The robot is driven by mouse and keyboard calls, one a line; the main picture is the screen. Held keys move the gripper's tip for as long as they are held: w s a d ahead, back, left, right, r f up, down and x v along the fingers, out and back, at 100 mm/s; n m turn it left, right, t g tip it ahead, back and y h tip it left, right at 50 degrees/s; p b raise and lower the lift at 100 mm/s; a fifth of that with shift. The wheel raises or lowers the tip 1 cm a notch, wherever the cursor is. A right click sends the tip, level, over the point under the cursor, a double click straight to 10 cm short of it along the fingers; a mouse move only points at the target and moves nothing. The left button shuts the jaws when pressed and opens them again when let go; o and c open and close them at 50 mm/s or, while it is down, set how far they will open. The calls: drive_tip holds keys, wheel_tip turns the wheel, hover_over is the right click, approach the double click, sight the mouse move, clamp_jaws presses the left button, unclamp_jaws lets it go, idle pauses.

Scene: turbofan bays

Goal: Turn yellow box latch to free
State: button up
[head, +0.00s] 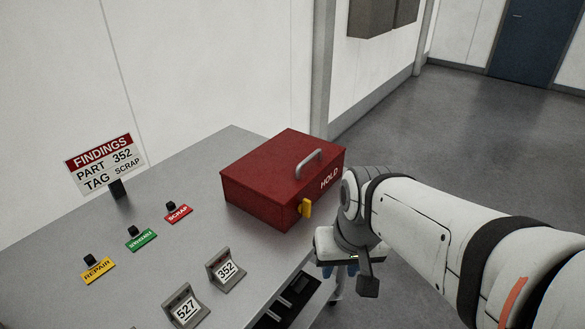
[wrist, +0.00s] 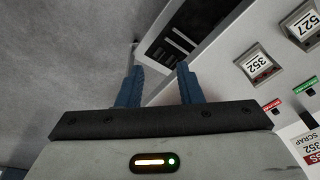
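The yellow latch (head: 305,208) sits on the front face of the red box (head: 262,172), which is marked HOLD and has a grey handle on its closed lid. The box stands at the far right end of the grey table. My gripper (head: 347,270) is beside the table's right edge, in front of and to the right of the box, apart from the latch. In the wrist view its two blue fingers (wrist: 159,86) are spread apart with nothing between them. The box and latch do not show in the wrist view.
A FINDINGS sign (head: 103,162) reads PART 352, TAG SCRAP. SCRAP (head: 178,214), green (head: 142,240) and REPAIR (head: 97,270) tags lie on the table (head: 200,170). Stands marked 352 (head: 227,269) and 527 (head: 186,309) are near the front edge. Open floor (head: 440,130) lies right.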

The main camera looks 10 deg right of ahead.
drive_tip(key=w+a+f+m+g+y+b, duration=0.1)
drive_tip(key=a+f+m+g+y, duration=0.2)
drive_tip(key=a+f+m+y, duration=0.15)
drive_tip(key=m+t+y+b, duration=0.3)
drive_tip(key=m+t+y, duration=0.5)
drive_tip(key=m+t, duration=1)
approach(310, 208)
wheel_tip(310, 208, up, 3)
drive_tip(key=w+m+g, duration=0.2)
drive_tip(key=m+g, duration=0.2)
drive_tip(key=shift+g, duration=0.3)
drive_tip(key=x, duration=0.7)
drive_tip(key=shift+w+f, duration=0.15)
clamp_jaws()
